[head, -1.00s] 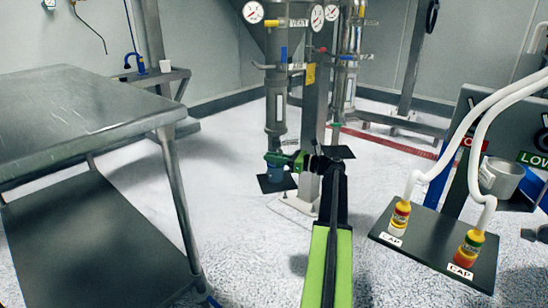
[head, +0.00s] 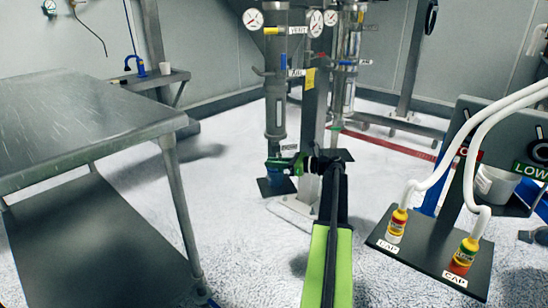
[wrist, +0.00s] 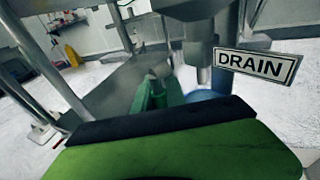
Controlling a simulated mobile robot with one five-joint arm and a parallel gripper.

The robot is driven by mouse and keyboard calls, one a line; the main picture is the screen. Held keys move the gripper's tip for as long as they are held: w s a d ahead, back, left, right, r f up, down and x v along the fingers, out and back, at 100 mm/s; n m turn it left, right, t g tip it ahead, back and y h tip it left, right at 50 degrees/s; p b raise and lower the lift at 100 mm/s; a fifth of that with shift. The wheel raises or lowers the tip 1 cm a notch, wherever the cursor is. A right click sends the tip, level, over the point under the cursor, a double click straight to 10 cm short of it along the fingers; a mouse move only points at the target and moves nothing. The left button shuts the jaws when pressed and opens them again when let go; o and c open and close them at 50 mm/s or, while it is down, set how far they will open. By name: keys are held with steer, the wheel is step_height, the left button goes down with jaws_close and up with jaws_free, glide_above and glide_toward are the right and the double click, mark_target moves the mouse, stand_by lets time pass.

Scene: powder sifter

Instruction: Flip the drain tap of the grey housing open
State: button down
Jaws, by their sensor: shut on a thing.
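The grey housing (head: 275,105) is a tall upright cylinder near the middle of the head view. Its DRAIN label (wrist: 255,66) and drain spout (wrist: 200,55) show close up in the wrist view. A blue container (wrist: 205,96) is below the spout, and it also shows in the head view (head: 274,181). My gripper (head: 284,164) is at the housing's bottom, beside the spout and the container. In the wrist view its green fingers (wrist: 155,98) are shut on a small grey part, which appears to be the drain tap (wrist: 160,74). The fingers partly hide it.
A steel table (head: 80,120) fills the left. A second housing (head: 347,85) and a metal post (head: 313,130) stand just right of the first. A dark panel (head: 432,250) with white hoses is at right. The floor between is clear.

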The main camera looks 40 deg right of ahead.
steer(key=shift+d, duration=0.1)
steer(key=c, duration=1.4)
jaws_free()
